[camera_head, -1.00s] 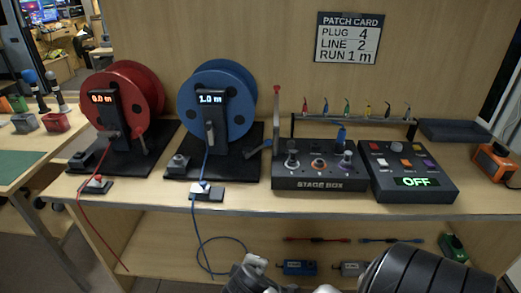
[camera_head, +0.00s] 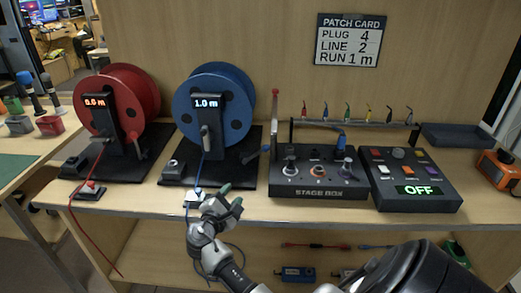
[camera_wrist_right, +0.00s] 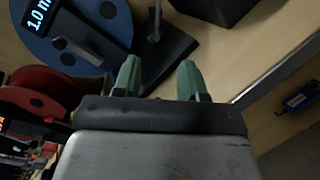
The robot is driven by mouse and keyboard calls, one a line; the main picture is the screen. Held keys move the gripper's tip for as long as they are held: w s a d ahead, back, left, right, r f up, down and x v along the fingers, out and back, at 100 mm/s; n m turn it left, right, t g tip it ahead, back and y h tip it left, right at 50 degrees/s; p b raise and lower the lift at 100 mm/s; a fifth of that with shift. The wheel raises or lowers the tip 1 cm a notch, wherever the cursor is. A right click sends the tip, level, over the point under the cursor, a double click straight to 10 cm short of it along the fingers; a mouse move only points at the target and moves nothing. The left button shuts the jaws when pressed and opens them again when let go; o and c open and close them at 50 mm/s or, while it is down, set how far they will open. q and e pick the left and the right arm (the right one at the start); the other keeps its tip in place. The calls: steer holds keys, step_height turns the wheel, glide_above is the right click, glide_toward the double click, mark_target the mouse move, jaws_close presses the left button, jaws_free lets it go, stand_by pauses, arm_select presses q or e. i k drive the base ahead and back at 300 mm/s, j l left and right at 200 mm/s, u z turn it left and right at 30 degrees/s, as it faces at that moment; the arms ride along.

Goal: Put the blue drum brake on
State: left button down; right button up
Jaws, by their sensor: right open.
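The blue drum (camera_head: 184,104) stands on a black base, and its display (camera_head: 206,103) reads 1.0 m. Its brake looks to be the small lever (camera_head: 253,154) at the base's right side, slanting up to the right. In the right wrist view a grey upright lever (camera_wrist_right: 157,20) stands on the black base, beyond my fingertips. My right gripper (camera_head: 231,196) is open and empty, with green fingertips. It is at the table's front edge, in front of the blue drum's base and apart from the lever. It also shows in the wrist view (camera_wrist_right: 158,72). My left gripper is out of view.
A red drum (camera_head: 145,85) stands at left, reading 0.0 m. A stage box (camera_head: 318,190) and a control box (camera_head: 415,195) showing OFF stand at right. The blue cable (camera_head: 201,172) runs down near my gripper. Bare table lies between blue base and stage box.

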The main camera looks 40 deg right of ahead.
mark_target(256, 154)
steer(key=i+l, duration=0.1)
steer(key=l, duration=0.35)
steer(key=i+l, duration=0.1)
steer(key=l, duration=0.3)
steer(key=i+l, duration=0.1)
steer(key=l, duration=0.35)
